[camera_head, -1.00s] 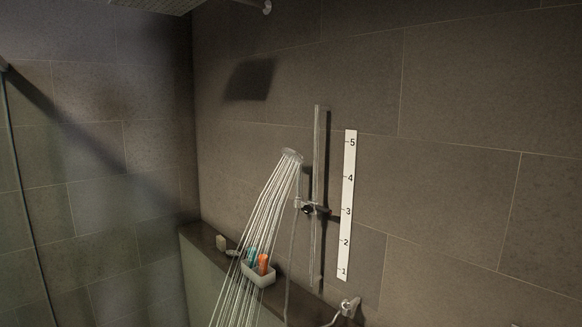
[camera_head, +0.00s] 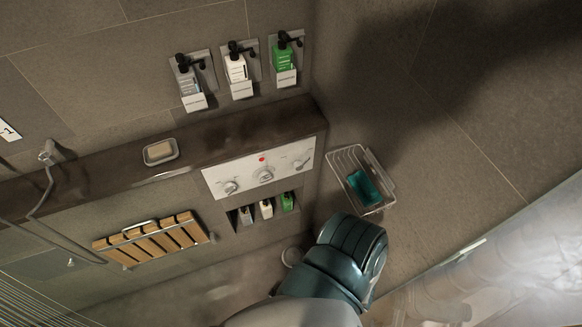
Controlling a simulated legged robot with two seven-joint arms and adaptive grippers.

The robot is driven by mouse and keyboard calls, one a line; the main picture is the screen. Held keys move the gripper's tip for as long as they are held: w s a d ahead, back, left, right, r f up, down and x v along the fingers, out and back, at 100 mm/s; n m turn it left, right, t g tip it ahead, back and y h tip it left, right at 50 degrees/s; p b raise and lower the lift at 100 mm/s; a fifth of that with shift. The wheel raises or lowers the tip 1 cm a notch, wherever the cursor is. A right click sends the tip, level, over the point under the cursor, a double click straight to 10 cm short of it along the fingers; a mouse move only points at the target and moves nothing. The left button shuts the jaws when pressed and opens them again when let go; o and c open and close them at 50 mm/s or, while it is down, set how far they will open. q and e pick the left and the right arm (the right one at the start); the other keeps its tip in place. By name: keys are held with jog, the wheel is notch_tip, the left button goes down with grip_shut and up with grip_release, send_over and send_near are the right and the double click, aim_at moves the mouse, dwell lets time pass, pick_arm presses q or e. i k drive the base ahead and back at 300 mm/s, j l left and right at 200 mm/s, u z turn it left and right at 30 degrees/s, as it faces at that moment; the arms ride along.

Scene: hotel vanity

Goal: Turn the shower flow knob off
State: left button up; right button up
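A white control panel (camera_head: 262,168) is on the wall just below the dark ledge. It has a left knob (camera_head: 231,187), a middle knob (camera_head: 266,175) and a right knob (camera_head: 301,164), with a red dot above the middle one. The labels are too small to read, so I cannot tell which knob sets the flow. Thin water streams (camera_head: 35,304) show at the lower left; the shower head is out of view. A teal and grey part of my arm rises from the bottom, right of centre, below the panel. Neither gripper shows.
A wire basket (camera_head: 344,160) with a teal item (camera_head: 364,187) is on the right wall. A niche (camera_head: 240,224) with small bottles is under the panel. A folded wooden seat (camera_head: 152,240) is lower left. A soap dish (camera_head: 160,151) sits on the ledge (camera_head: 215,140).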

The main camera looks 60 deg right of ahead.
aim_at(229, 188)
jog(key=z, duration=1.55)
